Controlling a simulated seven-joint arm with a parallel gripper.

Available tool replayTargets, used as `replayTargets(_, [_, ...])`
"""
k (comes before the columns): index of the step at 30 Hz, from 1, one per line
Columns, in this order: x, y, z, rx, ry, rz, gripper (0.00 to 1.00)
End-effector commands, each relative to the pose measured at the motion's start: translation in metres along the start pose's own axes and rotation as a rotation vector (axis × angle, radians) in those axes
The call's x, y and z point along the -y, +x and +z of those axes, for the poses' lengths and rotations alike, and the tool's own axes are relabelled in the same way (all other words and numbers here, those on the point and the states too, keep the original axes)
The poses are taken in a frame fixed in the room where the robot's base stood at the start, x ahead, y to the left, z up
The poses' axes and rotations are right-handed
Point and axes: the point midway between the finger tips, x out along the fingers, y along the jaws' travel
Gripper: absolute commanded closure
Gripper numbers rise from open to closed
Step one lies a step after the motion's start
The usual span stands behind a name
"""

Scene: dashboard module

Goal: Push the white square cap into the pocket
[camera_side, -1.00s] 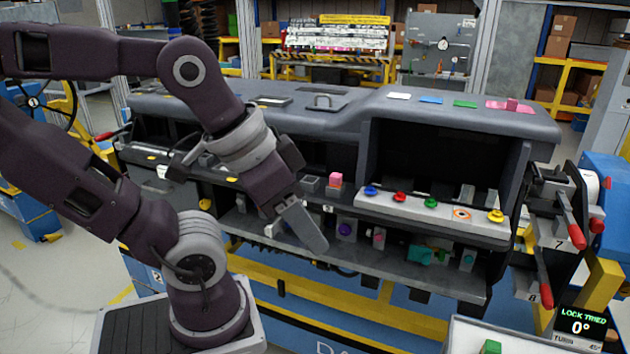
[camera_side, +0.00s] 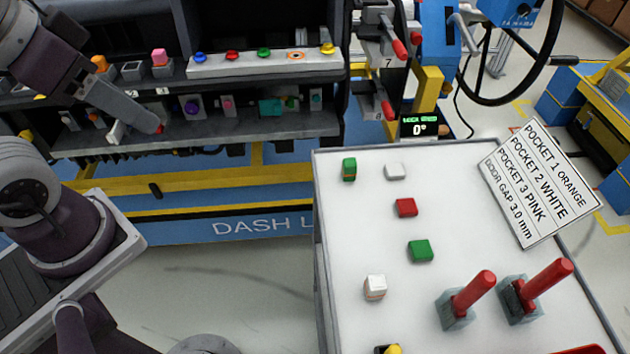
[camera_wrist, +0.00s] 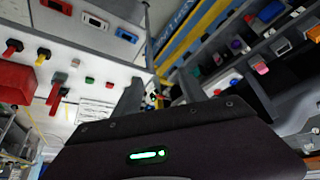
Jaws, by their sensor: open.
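Two pale pieces lie on the white table: a flat white square piece (camera_side: 395,171) at the back and a white block with an orange-tinted lower edge (camera_side: 375,287) nearer the front. I cannot tell for certain which is the cap. On the dashboard's upper shelf, a grey pocket (camera_side: 132,70) looks empty, between an orange piece (camera_side: 99,64) and a pink piece (camera_side: 160,58). My gripper (camera_side: 138,130) is open, low in front of the lower shelf, below that pocket and far left of the table. In the wrist view its fingers (camera_wrist: 158,98) are apart with nothing visibly held.
The table (camera_side: 340,230) also bears green and red blocks and two red-handled levers (camera_side: 475,292). A sign (camera_side: 540,183) reads pocket 1 orange, 2 white, 3 pink. Coloured buttons (camera_side: 264,54) line a white panel. Red-handled clamps (camera_side: 388,110) stand right of the dashboard.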

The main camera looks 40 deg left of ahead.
Motion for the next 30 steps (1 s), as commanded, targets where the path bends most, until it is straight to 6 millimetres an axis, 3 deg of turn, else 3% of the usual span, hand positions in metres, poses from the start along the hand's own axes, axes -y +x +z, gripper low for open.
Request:
replayTargets(4, [-0.003,0.000,-0.007,0.012,0.051,0.008,0.51])
replayTargets(8, [-0.029,0.008,-0.047,0.084,0.389,0.065,0.51])
replayTargets(11, [-0.077,0.031,-0.085,0.147,0.799,0.146,0.51])
replayTargets(12, [-0.101,0.045,-0.095,0.169,0.967,0.184,0.51])
replayTargets(14, [-0.142,0.069,-0.104,0.196,1.227,0.247,0.51])
replayTargets(16, [-0.195,0.102,-0.102,0.220,1.525,0.326,0.51])
replayTargets(18, [-0.243,0.134,-0.086,0.234,1.791,0.404,0.51])
replayTargets(21, [-0.294,0.169,-0.056,0.242,2.077,0.498,0.51])
replayTargets(25, [-0.326,0.194,-0.028,0.240,2.268,0.566,0.51])
replayTargets(30, [-0.329,0.212,-0.015,0.241,2.305,0.579,0.51])
